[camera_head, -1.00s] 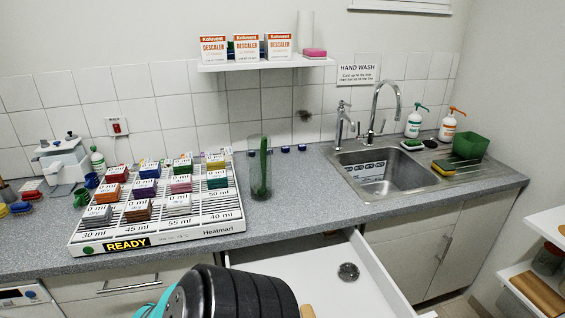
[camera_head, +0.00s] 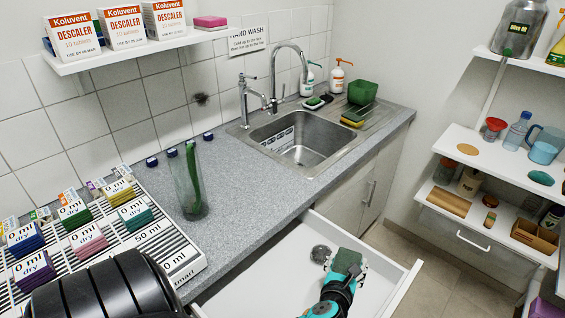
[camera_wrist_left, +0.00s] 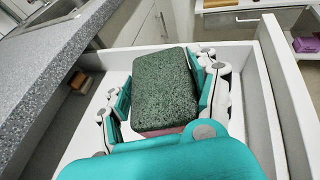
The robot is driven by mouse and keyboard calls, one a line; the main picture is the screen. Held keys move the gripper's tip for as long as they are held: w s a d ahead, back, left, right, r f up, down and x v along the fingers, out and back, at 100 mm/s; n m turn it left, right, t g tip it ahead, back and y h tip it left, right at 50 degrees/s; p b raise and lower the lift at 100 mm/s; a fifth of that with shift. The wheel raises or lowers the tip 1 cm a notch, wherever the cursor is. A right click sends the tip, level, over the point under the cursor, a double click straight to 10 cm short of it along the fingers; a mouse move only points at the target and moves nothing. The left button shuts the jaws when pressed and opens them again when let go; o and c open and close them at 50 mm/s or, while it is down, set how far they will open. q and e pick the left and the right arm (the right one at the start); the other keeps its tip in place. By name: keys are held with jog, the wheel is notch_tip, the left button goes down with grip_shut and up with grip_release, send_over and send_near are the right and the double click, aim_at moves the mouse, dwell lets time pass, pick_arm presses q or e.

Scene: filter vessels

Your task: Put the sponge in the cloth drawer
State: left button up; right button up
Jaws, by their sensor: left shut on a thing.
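My left gripper (camera_head: 342,275) is shut on a sponge (camera_head: 347,262) with a dark green scouring face. In the left wrist view the sponge (camera_wrist_left: 165,88) sits between the teal pads of the gripper (camera_wrist_left: 165,100), with a pinkish layer showing below the green. The gripper and sponge are over the open white drawer (camera_head: 403,290). The drawer's walls (camera_wrist_left: 262,95) surround them in the left wrist view. I cannot tell whether the sponge touches the drawer floor. My right gripper is not in view.
A glass cylinder (camera_head: 187,185) stands on the counter above. Other sponges lie by the sink (camera_head: 352,120) and on the wall shelf (camera_head: 210,22). Stocked shelves (camera_head: 480,150) stand at the right, with open floor before them.

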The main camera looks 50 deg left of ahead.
pick_arm(q)
jog(key=shift+w+d+f+y, duration=0.2)
jog(key=shift+w+d+f, duration=0.1)
jog(key=shift+w, duration=0.25)
jog(key=shift+w+d+f+y, duration=0.2)
jog(key=shift+w+d, duration=0.05)
jog(key=shift+w, duration=0.25)
jog(key=f, duration=0.2)
jog(key=f+b, duration=0.1)
jog(key=f, duration=0.2)
jog(key=shift+s+a+f, duration=0.1)
jog(key=shift+a+f, duration=0.1)
jog(key=shift+f, duration=0.35)
notch_tip(320, 180, down, 3)
jog(key=shift+f+b, duration=0.15)
jog(key=shift+b, duration=0.4)
jog(key=shift+f, duration=0.4)
jog(key=o, duration=0.8)
jog(key=shift+c, duration=0.2)
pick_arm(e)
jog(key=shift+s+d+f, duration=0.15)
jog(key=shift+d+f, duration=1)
